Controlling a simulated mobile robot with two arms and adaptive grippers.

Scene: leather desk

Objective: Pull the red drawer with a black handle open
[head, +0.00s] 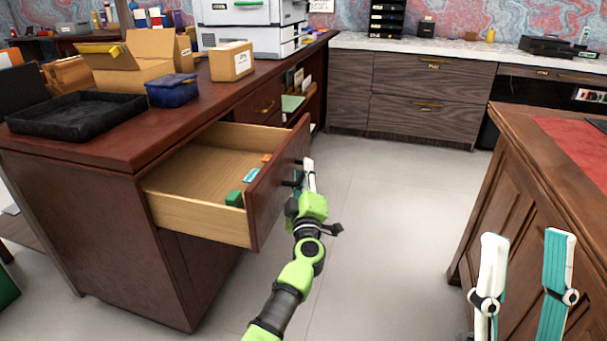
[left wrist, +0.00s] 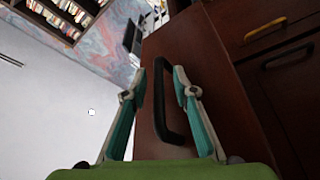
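The reddish-brown wooden drawer (head: 278,190) stands pulled well out of the desk in the head view, its pale inside showing. Its black handle (left wrist: 159,108) shows in the left wrist view, on the outer face of the drawer front. My left gripper (head: 308,172) is at the drawer front in the head view. In the left wrist view its fingertips (left wrist: 160,73) are apart, with the handle's bar between them; I see no clear grip on it. My right gripper (head: 524,240) is open and empty at the lower right of the head view.
Small green, blue and orange items lie in the drawer. A black tray (head: 78,118), a blue container (head: 172,91) and cardboard boxes (head: 232,62) stand on the desk. Another wooden desk (head: 530,150) is at right. The floor (head: 385,200) between is clear.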

